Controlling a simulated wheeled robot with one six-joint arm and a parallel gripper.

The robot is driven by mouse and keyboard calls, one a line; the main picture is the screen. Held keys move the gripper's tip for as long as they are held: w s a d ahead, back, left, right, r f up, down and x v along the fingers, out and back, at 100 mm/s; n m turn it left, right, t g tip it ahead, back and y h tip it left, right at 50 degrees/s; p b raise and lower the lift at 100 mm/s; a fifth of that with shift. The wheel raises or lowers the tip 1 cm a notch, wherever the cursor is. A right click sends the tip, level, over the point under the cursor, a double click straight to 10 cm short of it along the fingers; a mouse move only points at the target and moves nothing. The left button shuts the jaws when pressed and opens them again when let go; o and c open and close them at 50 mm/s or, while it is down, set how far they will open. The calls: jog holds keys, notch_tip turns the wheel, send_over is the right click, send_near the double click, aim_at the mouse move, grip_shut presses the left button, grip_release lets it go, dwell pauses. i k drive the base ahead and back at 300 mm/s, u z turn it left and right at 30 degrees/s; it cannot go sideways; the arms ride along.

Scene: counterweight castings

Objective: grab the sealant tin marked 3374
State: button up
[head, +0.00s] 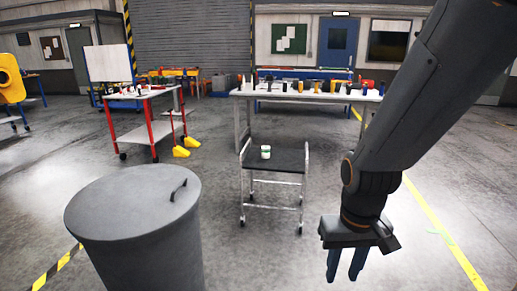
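A small white and green tin-like item (265,152) stands on the dark top of a low wheeled cart (285,163) in the middle of the head view. It is too small to read any marking, so I cannot tell whether it is the tin marked 3374, or whether it is one piece or two. My gripper (346,266) hangs at the lower right, fingers pointing down and apart, with nothing seen between them. It is in front of the cart and to its right, well away from the item.
A large grey lidded bin (130,225) stands at the front left. Behind the cart is a long white table (305,95) with several small items. A red trolley (150,125) and yellow wedge-like pieces (184,150) are at the left. Open floor lies between bin and cart.

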aim_at(265, 150)
jog(key=z, duration=0.05)
jog(key=i, duration=3.65)
jog(key=u, duration=0.05)
